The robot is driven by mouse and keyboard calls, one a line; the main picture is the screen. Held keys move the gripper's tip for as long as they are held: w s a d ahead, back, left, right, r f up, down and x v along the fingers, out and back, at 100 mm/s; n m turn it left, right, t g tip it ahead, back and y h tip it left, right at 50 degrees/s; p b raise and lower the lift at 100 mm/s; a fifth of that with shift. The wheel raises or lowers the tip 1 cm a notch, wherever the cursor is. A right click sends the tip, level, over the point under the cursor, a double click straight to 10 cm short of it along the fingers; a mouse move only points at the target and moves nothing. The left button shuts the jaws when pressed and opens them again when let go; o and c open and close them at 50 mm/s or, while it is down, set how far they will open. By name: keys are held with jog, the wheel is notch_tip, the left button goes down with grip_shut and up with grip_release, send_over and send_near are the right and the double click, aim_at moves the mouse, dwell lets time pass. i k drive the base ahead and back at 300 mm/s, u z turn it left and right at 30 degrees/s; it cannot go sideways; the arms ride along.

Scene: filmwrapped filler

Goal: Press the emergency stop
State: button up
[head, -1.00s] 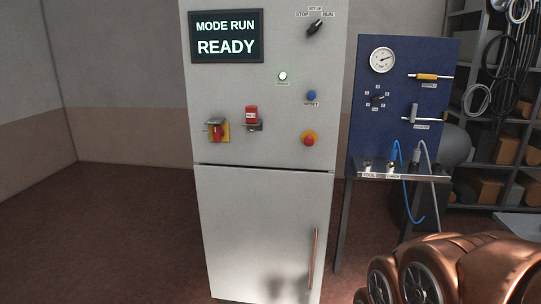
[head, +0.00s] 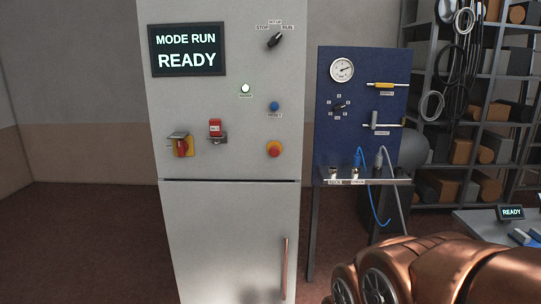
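The cabinet display (head: 187,49) reads MODE RUN READY. My copper-coloured arm shows at the lower right, apart from the cabinet. My gripper is not in the picture.
Near the button are a blue reset button (head: 274,106), a mode selector (head: 275,40), a red tagged device (head: 215,129) and a red-yellow rotary switch (head: 181,145). A blue gauge board (head: 335,150) with hoses stands right of the cabinet. Floor at left is clear.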

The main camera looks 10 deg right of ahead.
aim_at(275, 151)
jog(key=u, duration=0.6)
jog(key=i, duration=1.05)
jog(key=z, duration=0.35)
